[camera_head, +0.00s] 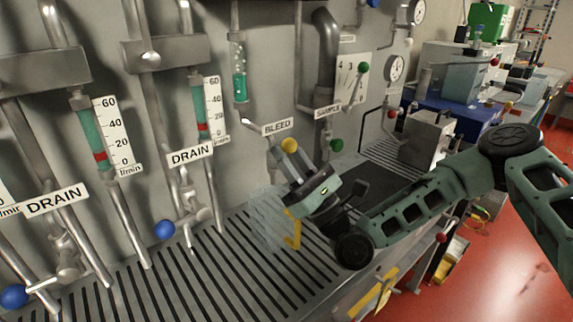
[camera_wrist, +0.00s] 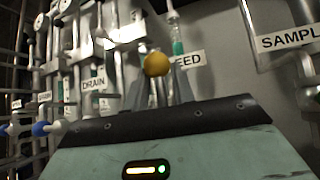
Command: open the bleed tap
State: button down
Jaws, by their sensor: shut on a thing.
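The bleed tap has a yellow ball knob (camera_head: 289,145), below the BLEED label (camera_head: 277,127) on the wall panel. My gripper (camera_head: 287,165) is at this tap, reaching in from the right. In the wrist view the yellow knob (camera_wrist: 156,64) shows between the tips of my two grey fingers (camera_wrist: 162,85), in front of the BLEED label. My gripper is shut on the tap's handle. The gripper body hides most of the handle and the tap body. Pale translucent streaks, like spray, show left of my gripper (camera_head: 262,215) above the grating.
The SAMPLE tap with a green knob (camera_head: 337,145) stands close on the right. Drain taps with blue knobs (camera_head: 165,230) are on the left. A slatted grating (camera_head: 215,265) runs below. A grey box (camera_head: 427,140) stands further right, and red floor (camera_head: 520,255) is open there.

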jog(key=shift+d+m+t+h, duration=0.1)
jog(key=shift+m+t+h, duration=0.4)
jog(key=shift+m, duration=0.2)
jog(key=c, duration=1.5)
grip_release()
jog(key=b+v, duration=0.6)
jog(key=v, duration=1.1)
jog(key=shift+f, duration=0.2)
jog(key=shift+s+d, duration=0.15)
jog(key=shift+d, duration=0.05)
